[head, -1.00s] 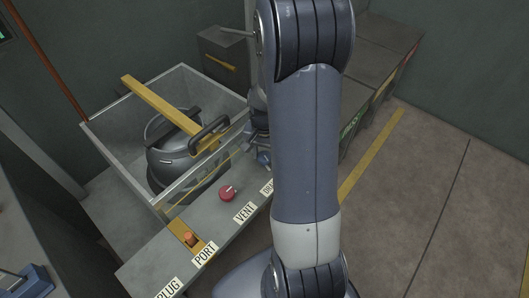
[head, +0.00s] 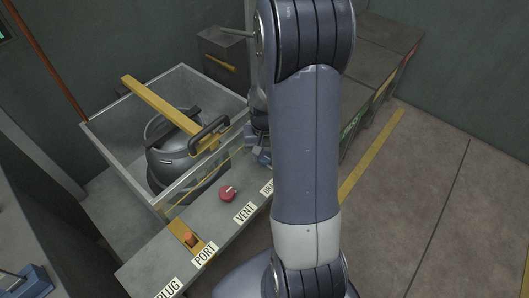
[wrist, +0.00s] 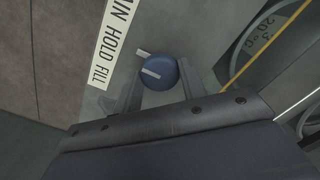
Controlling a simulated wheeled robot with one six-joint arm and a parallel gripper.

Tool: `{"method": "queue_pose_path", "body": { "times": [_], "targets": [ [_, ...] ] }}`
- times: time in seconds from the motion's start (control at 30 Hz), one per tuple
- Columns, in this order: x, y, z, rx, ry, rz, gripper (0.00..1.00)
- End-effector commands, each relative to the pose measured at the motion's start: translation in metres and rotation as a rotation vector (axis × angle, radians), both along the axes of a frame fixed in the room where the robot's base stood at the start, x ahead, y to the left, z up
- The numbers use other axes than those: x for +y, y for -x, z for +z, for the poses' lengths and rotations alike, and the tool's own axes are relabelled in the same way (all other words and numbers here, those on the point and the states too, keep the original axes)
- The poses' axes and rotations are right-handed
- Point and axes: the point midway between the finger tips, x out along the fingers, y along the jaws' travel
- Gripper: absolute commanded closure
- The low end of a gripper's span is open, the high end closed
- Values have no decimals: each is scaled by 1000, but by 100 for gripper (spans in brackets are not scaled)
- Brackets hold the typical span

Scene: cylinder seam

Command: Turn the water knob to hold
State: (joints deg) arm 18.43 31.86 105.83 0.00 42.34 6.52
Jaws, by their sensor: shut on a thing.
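The water knob (wrist: 160,73) is a round blue knob with a white bar on its face, seen in the wrist view. A short white mark lies at its upper-left edge. Beside it runs a white label strip (wrist: 115,42) reading "...IN HOLD FILL"; its upper end is cut off. The knob's white bar slants toward the label side. My gripper (wrist: 158,82) is shut on the knob, one finger on each side. In the head view my own arm hides most of the gripper and the knob.
In the head view, a clear-walled tank (head: 95,145) with a yellow bar (head: 160,105) and a dark vessel (head: 163,168) stands left of my arm. A red knob (head: 228,193) and an orange plug (head: 190,239) sit on the grey ledge. Open floor (head: 440,190) lies right.

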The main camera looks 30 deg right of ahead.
Motion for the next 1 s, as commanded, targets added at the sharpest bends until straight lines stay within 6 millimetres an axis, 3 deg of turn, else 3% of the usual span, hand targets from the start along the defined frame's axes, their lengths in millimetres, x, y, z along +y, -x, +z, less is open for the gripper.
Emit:
{"method": "queue_pose_path", "body": {
  "times": [0.1, 0.13, 0.4, 0.73, 1.0],
  "targets": [
    [0, -1, 1, -2, 1, -1, 83],
    [0, -1, 1, -2, 1, -1, 60],
    [0, 0, 0, -1, 0, -1, 39],
    [0, -1, 9, -4, 2, -1, 39],
    [0, -1, 61, -7, 2, -1, 39]
  ]
}}
